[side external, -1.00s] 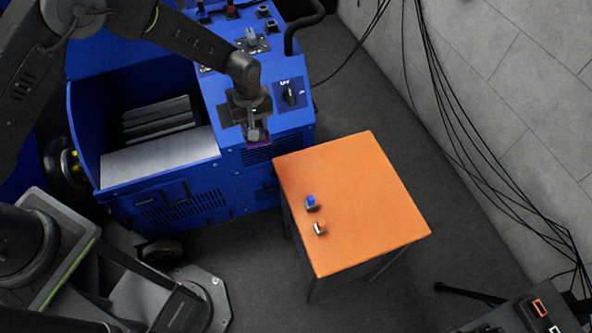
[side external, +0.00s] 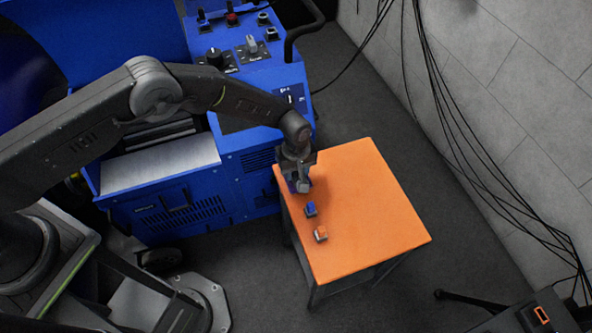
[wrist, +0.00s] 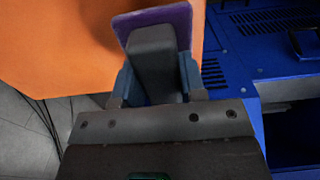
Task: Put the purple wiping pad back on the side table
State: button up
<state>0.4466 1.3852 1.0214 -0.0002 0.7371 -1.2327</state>
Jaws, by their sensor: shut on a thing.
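My gripper (side external: 300,185) is shut on the dark block-shaped grip of the purple wiping pad. In the wrist view the pad's purple plate (wrist: 178,14) shows beyond the grip (wrist: 152,50), between my gripper's two fingers (wrist: 155,80). In the side view only a sliver of purple (side external: 291,185) shows beside the fingers. The pad is over the left back part of the orange side table (side external: 370,200); I cannot tell whether it touches the top.
A blue-topped small block (side external: 311,209) and an orange-topped one (side external: 321,234) stand on the table near its left edge, just in front of my gripper. The table's right half is clear. The blue dynamometer (side external: 250,165) with knobs stands behind left. Cables (side external: 450,110) hang along the wall.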

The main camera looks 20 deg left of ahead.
jog(key=shift+f, duration=0.5)
jog(key=o, duration=0.8)
jog(key=shift+f, duration=0.15)
notch_tip(320, 180, up, 12)
jog(key=shift+r, duration=0.2)
